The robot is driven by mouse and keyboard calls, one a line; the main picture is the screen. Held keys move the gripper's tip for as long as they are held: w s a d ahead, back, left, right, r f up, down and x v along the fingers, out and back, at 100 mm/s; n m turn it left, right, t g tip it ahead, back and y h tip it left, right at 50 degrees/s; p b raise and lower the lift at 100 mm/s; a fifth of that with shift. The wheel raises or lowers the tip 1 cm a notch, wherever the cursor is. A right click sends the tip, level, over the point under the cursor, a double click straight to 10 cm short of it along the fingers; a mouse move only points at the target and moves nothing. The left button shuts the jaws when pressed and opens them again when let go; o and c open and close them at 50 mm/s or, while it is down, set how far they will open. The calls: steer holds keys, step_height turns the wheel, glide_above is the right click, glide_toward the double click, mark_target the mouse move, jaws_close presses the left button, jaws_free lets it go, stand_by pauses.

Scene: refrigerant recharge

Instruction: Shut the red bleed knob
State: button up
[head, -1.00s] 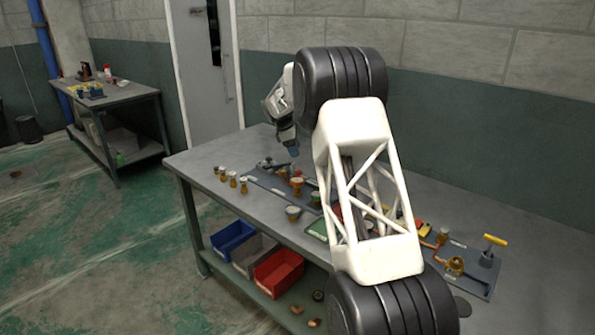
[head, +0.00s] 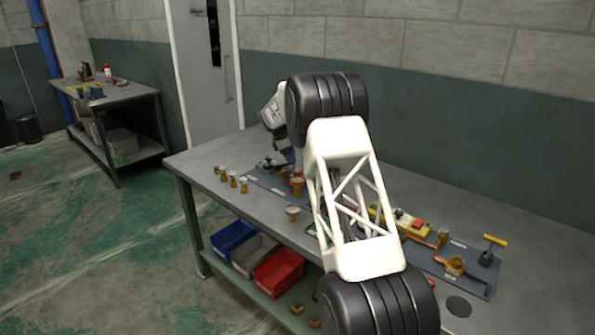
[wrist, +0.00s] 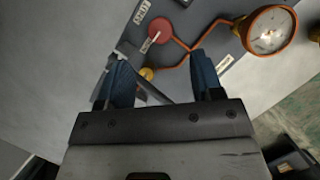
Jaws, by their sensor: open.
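A round red knob (wrist: 160,30) with a pale pointer mark shows in the wrist view, on a dark panel just beyond the fingertips. My gripper (wrist: 156,60) is open, its two blue fingers spread, with nothing held. The knob lies ahead of the gap between the fingers, apart from both. A brass fitting (wrist: 147,73) and a grey lever-like part show between the fingers. In the head view my gripper is low over the far left part of the dark panel (head: 262,182), mostly hidden by my arm; I cannot pick out the red knob there.
An orange-rimmed gauge (wrist: 268,30) and copper pipes stand close to the right finger. Several small brass fittings (head: 232,179) line the bench's left front. A yellow T-handle (head: 495,240) stands at the right. Red, grey and blue bins (head: 278,272) sit below.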

mark_target(299, 171)
steer(key=shift+x, duration=3.7)
steer(key=c, duration=0.9)
